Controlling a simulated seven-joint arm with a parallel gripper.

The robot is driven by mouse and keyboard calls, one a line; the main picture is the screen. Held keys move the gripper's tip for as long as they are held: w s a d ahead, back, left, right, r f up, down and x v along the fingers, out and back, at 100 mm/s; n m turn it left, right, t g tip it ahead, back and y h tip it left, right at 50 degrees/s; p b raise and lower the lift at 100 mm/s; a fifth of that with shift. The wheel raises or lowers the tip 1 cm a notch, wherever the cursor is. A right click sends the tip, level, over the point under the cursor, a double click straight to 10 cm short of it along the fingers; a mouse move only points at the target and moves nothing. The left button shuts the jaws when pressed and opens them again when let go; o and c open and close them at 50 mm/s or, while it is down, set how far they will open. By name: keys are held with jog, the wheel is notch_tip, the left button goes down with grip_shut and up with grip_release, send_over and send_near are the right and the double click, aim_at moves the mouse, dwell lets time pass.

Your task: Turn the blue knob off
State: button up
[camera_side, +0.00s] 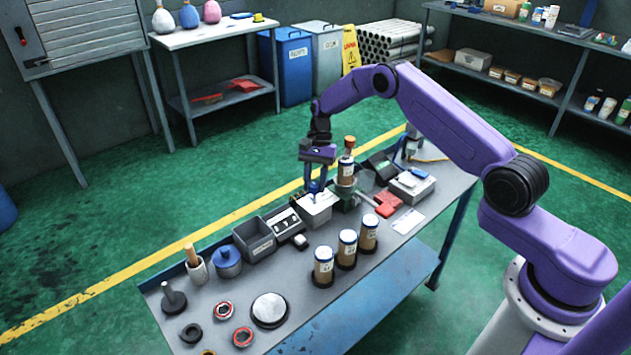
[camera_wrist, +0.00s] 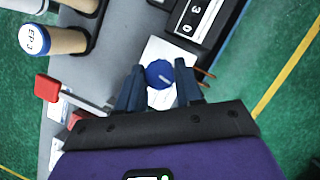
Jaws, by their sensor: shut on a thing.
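The blue knob (camera_wrist: 160,74) is round, with a pale line on its top, and sits on a white box (camera_wrist: 158,48) in the wrist view. My gripper (camera_wrist: 160,90) has its two dark blue fingers on either side of the knob, shut on it. In the side view my gripper (camera_side: 316,184) points down at the white box (camera_side: 315,207) near the back edge of the bench. The knob is mostly hidden by the fingers there, and I cannot read its setting.
A bottle in a green holder (camera_side: 346,172) stands close right of my gripper. A red-handled lever (camera_side: 388,203) lies beyond it. A counter box (camera_side: 286,224) and a grey bin (camera_side: 256,246) stand to the left. Several capped jars (camera_side: 347,250) stand in front.

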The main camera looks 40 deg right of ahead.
jog(key=shift+n+g+h, duration=0.3)
jog(key=shift+n, duration=0.7)
jog(key=shift+w, duration=0.1)
jog(key=o, duration=1)
jog(key=shift+o, duration=0.2)
jog(key=shift+r, duration=0.1)
jog(key=v, duration=1.2)
jog(key=shift+a, duration=0.1)
